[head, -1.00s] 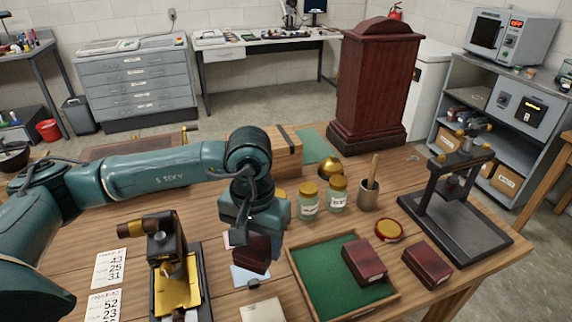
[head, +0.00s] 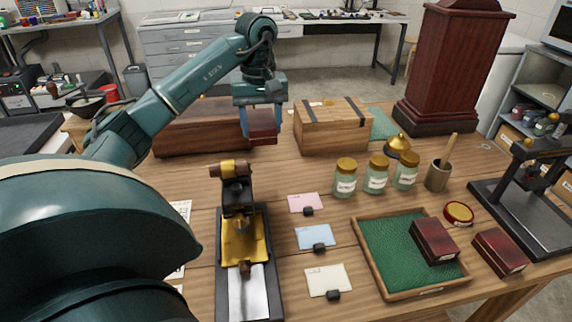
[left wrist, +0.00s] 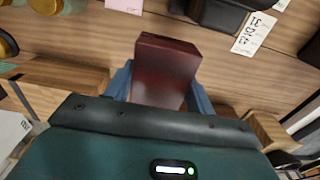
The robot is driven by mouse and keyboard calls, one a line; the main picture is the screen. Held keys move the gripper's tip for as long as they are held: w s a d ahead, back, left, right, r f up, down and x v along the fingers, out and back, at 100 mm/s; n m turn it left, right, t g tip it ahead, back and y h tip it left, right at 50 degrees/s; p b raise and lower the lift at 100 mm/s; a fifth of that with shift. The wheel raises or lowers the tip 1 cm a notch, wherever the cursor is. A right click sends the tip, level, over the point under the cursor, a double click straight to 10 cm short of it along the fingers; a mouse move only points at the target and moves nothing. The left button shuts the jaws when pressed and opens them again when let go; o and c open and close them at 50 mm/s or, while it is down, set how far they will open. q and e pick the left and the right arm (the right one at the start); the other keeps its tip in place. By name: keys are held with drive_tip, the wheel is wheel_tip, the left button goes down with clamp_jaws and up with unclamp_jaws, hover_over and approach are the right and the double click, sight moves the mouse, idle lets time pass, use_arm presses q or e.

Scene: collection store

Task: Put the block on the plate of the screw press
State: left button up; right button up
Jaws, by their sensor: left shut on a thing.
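My left gripper (head: 262,122) is shut on a dark red block (head: 263,135). It holds the block above the back of the table, between a long brown box and a light wooden box. In the left wrist view the block (left wrist: 162,72) sits between the blue fingers. The screw press (head: 535,180), a black frame on a flat dark base plate (head: 515,215), stands at the right edge, partly cut off. It is well to the right of the gripper. No block shows on the visible part of its plate. My right gripper is not in view.
A black and brass device (head: 240,235) stands front left of centre. Several jars (head: 376,175), a mortar (head: 438,176) and a round red tin (head: 459,213) stand between gripper and press. A green-lined tray (head: 385,250) holds a similar red box (head: 434,241); another (head: 500,251) lies beside it.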

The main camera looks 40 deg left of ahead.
use_arm(q)
hover_over(266, 190)
wheel_tip(266, 190, down, 12)
drive_tip(key=shift+f+p, duration=0.35)
drive_tip(key=shift+f, duration=2.05)
drive_tip(key=o, duration=1.2)
drive_tip(key=shift+c, duration=0.2)
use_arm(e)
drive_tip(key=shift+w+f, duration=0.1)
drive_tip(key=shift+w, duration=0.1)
